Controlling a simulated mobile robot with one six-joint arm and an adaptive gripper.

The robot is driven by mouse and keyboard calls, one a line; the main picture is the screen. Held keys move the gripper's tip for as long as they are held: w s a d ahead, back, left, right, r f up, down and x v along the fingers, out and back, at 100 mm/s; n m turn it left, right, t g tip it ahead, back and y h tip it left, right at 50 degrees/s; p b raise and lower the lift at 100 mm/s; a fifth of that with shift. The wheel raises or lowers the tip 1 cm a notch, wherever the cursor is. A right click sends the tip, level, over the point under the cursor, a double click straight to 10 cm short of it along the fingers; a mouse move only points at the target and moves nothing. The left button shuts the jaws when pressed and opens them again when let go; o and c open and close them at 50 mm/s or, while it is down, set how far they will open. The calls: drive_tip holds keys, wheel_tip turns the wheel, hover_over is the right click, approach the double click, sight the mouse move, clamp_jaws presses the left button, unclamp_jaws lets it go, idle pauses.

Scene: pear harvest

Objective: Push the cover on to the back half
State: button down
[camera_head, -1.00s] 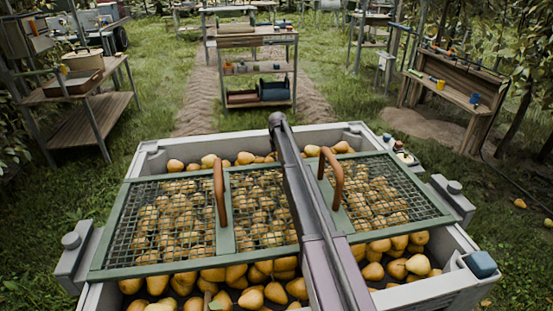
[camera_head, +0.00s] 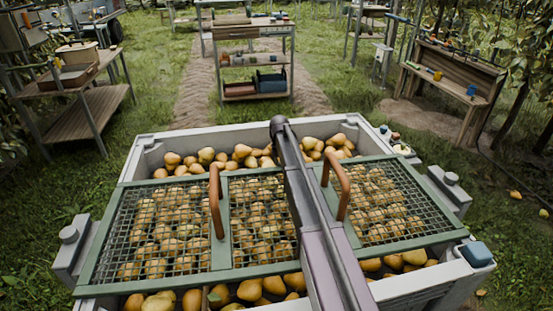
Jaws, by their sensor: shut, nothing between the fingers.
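The cover (camera_head: 223,250), a green frame with wire mesh panels, lies across the pear crate (camera_head: 150,142). It has two upright brown handles, a left one (camera_head: 214,200) and a right one (camera_head: 338,180). Pears show through the mesh. A strip of bare pears (camera_head: 240,153) lies between the cover and the crate's far wall. A narrower strip of pears (camera_head: 250,291) shows at the near side. My arm crosses over the cover between the handles. My gripper is not visible, so any contact with the cover is hidden.
Grey blocks with round knobs stand at the crate's left (camera_head: 68,236) and right (camera_head: 450,179) sides. A blue object (camera_head: 476,253) sits at the near right corner. A shelf table (camera_head: 252,60) and workbenches stand beyond on grass, away from the crate.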

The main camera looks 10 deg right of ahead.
drive_tip(key=shift+s, duration=1.2)
drive_tip(key=shift+w, duration=0.2)
drive_tip(key=w, duration=1.5)
wheel_tip(320, 180, up, 10)
drive_tip(key=r+p, duration=0.1)
drive_tip(key=p, duration=1)
drive_tip(key=s+a+r+p, duration=0.1)
drive_tip(key=s+r+p, duration=0.3)
drive_tip(key=s, duration=0.7)
drive_tip(key=s+r+p, duration=0.5)
drive_tip(key=s, duration=0.6)
drive_tip(key=s+a+r+p, duration=0.1)
drive_tip(key=s+r+p, duration=0.3)
drive_tip(key=s, duration=0.7)
drive_tip(key=shift+s+a+r+p, duration=0.2)
drive_tip(key=shift+a+r+p, duration=0.15)
drive_tip(key=shift+r+p, duration=0.05)
drive_tip(key=s+r+p, duration=0.2)
drive_tip(key=s, duration=0.5)
drive_tip(key=s+r+p, duration=0.2)
drive_tip(key=s, duration=0.6)
drive_tip(key=shift+s+a+r+p, duration=0.25)
drive_tip(key=shift+a+r+p, duration=0.1)
drive_tip(key=shift+r+p, duration=0.05)
